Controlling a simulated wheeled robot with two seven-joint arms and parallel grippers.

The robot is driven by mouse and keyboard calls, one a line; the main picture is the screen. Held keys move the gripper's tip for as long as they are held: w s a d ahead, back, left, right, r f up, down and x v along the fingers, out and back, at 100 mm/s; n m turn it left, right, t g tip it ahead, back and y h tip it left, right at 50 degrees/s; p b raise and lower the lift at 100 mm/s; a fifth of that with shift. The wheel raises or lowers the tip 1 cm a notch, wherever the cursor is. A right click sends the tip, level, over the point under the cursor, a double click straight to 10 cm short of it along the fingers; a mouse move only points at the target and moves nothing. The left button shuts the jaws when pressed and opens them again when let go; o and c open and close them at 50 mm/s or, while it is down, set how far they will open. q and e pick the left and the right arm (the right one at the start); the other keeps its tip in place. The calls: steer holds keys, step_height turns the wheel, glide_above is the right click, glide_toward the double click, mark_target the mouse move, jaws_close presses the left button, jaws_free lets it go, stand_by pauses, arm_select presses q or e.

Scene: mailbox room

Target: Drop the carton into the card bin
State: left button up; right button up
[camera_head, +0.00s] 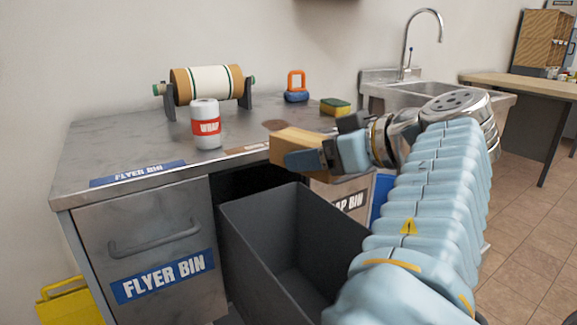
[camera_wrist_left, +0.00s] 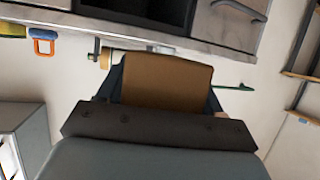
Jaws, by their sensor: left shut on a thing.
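A tan carton (camera_head: 297,140) is held by my left gripper (camera_head: 302,157) above the counter's front edge. In the left wrist view the carton (camera_wrist_left: 165,80) sits between the two dark fingers. It is up behind the far right side of a dark grey open bin (camera_head: 262,225), pulled out below the counter. The bin's visible inside looks empty; part of it is hidden by my arm. A brown label (camera_head: 247,149) on the counter edge above this bin is not readable. My right gripper is not in view.
A closed flyer bin drawer (camera_head: 155,235) is left of the open bin; another, labelled "...AP BIN" (camera_head: 345,195), is right. On the counter (camera_head: 105,140) stand a white wrap can (camera_head: 205,125), a roller (camera_head: 207,85), an orange-and-blue weight (camera_head: 296,87) and a sponge (camera_head: 335,106).

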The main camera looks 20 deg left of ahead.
arm_select(q)
steer(key=shift+f, duration=0.4)
step_height(320, 180, down, 6)
steer(key=b, duration=0.4)
steer(key=shift+r, duration=0.25)
steer(key=o, duration=1.1)
steer(key=p+v, duration=0.1)
steer(key=v, duration=0.6)
steer(key=shift+s+d, duration=0.15)
steer(key=shift+s, duration=0.05)
steer(key=shift+r, duration=0.1)
